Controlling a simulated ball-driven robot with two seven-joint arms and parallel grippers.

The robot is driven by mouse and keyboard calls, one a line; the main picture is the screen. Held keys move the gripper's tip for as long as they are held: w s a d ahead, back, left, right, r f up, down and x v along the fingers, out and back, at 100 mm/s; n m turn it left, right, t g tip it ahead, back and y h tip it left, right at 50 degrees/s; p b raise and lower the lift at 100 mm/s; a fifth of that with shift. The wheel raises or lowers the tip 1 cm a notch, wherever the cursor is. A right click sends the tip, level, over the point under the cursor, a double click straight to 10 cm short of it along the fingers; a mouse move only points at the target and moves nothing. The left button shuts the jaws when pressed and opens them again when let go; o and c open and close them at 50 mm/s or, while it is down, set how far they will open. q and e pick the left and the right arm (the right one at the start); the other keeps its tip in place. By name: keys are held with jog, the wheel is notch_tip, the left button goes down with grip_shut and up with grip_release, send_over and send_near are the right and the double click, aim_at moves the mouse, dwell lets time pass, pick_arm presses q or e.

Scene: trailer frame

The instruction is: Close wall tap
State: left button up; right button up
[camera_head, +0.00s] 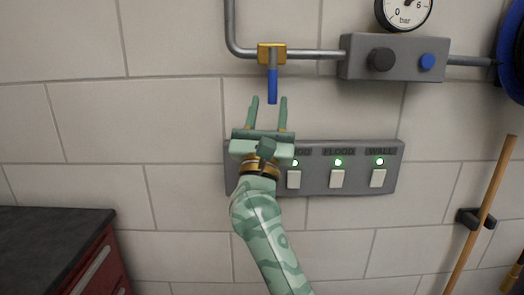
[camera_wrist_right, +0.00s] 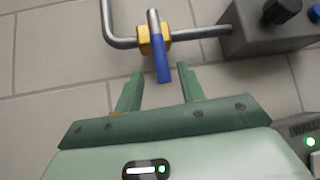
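The wall tap has a yellow brass body (camera_head: 272,53) on a grey pipe and a lever with a blue grip (camera_head: 272,86) hanging straight down, across the pipe. My right gripper (camera_head: 269,99) is open just below the tap, fingers pointing up. The blue grip's lower end is at about the height of the fingertips, between them in the picture. In the right wrist view the blue grip (camera_wrist_right: 162,62) shows between and ahead of the open fingers (camera_wrist_right: 160,73). No contact shows. My left gripper is in neither view.
A grey switch panel (camera_head: 315,188) with lit green lamps is on the wall, partly hidden behind my right gripper. A grey box with knobs (camera_head: 403,45) and a gauge (camera_head: 405,10) sit at upper right. A wooden pole (camera_head: 487,205) stands right; a dark-topped cabinet (camera_head: 45,228) is lower left.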

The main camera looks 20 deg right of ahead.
jog(key=b+v, duration=0.1)
jog(key=v, duration=1)
jog(key=shift+s+f, duration=0.2)
jog(key=shift+f, duration=0.1)
jog(key=shift+a+f, duration=0.1)
jog(key=shift+a, duration=0.05)
